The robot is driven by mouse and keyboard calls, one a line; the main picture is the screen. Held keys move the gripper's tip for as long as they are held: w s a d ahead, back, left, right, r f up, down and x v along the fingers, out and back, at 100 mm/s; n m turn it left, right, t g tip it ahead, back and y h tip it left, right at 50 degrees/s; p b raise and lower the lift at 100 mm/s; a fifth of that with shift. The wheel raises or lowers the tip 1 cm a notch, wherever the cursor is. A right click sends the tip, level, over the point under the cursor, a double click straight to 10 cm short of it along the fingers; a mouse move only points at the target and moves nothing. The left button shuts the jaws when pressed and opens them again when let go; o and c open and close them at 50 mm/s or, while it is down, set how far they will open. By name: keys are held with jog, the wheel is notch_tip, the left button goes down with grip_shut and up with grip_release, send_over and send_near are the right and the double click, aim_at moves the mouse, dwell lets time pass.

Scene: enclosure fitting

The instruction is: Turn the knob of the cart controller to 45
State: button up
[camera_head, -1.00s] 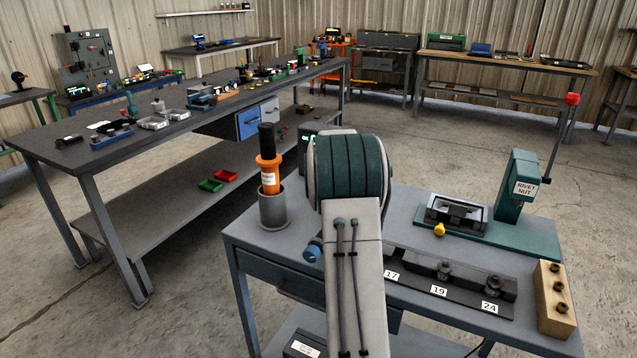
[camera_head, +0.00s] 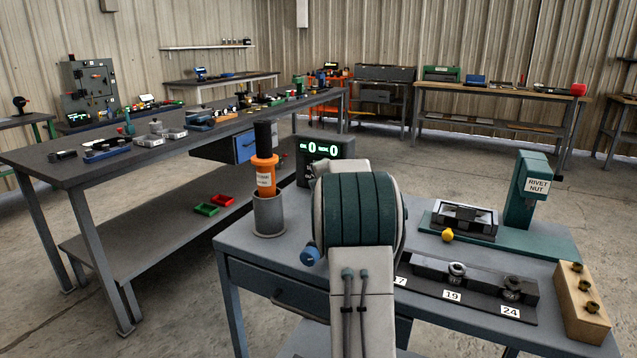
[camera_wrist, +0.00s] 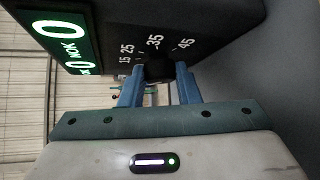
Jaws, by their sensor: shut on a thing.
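The cart controller (camera_head: 330,168) is a dark box at the back of the cart with green readouts of 0. In the wrist view its dark face (camera_wrist: 215,25) carries a scale marked 15, 25, 35 and 45. The black knob (camera_wrist: 158,68) sits below the scale, near the 35. My gripper (camera_wrist: 158,80) has its two blue fingers on either side of the knob and is shut on it. The knob's pointer cannot be made out. In the head view my arm hides the gripper and the knob.
On the cart, an orange tool stands in a grey cup (camera_head: 268,215) left of the controller. A green rivet nut press (camera_head: 527,190), a socket rail (camera_head: 480,275) and a wooden block (camera_head: 582,300) are to the right. A long bench (camera_head: 60,168) stands at left.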

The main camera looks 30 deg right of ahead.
dwell(0.3)
jog(key=o, duration=1)
jog(key=shift+c, duration=0.2)
jog(key=shift+r+p, duration=0.35)
jog(key=shift+r, duration=0.1)
jog(key=r+p, duration=0.1)
jog(key=r, duration=0.2)
jog(key=r+p, duration=0.1)
jog(key=shift+s+d+r+p, duration=0.15)
jog(key=shift+d+r+p, duration=0.1)
jog(key=shift+p, duration=0.1)
jog(key=s+d+r+p, duration=0.1)
jog(key=s, duration=0.1)
jog(key=s+d+r+p, duration=0.1)
jog(key=s+d+r, duration=0.1)
jog(key=s, duration=0.1)
jog(key=s+d+r+p, duration=0.1)
jog(key=s+d+r, duration=0.1)
jog(key=s, duration=0.1)
jog(key=shift+s+r, duration=0.1)
jog(key=shift+s, duration=0.1)
jog(key=shift+s+d+r, duration=0.25)
jog(key=shift+s+d, duration=0.15)
jog(key=shift+s, duration=0.2)
